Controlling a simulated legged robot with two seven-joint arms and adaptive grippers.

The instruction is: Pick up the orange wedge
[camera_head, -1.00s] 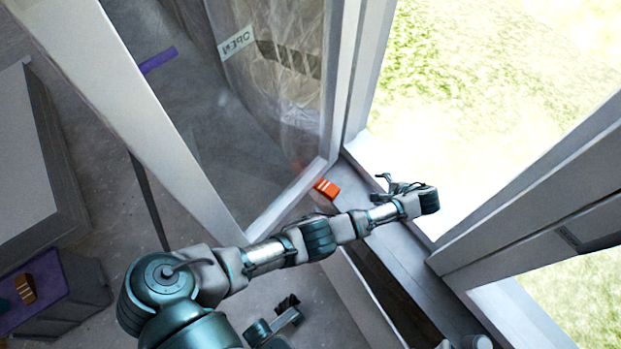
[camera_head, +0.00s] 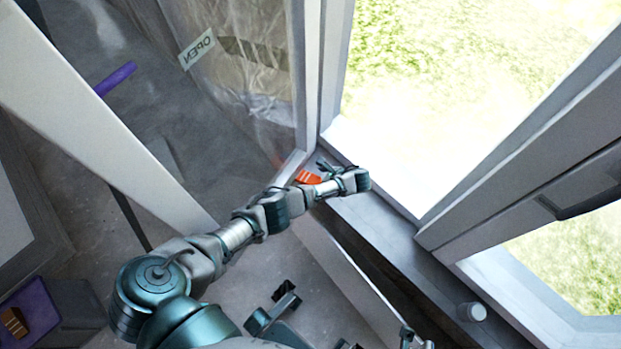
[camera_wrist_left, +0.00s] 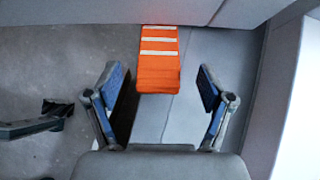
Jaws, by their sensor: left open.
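The orange wedge (camera_head: 308,177) has pale stripes and sits on the sill at the foot of the open glazed panel's frame. In the left wrist view the wedge (camera_wrist_left: 158,65) is ahead of my left gripper, centred between its fingers, with its near end close to the fingertip line. My left gripper (camera_wrist_left: 159,88) is open and empty, with blue pads facing each other. In the head view my left gripper (camera_head: 326,168) is right beside the wedge and partly overlaps it. Whether a finger touches the wedge cannot be told.
The glazed panel (camera_head: 240,75) with an OPEN label (camera_head: 197,48) stands over the wedge's far side. The grey sill (camera_head: 375,225) runs toward the lower right, with a white cylinder (camera_head: 472,312) on it. A purple-topped box (camera_head: 40,300) stands at lower left.

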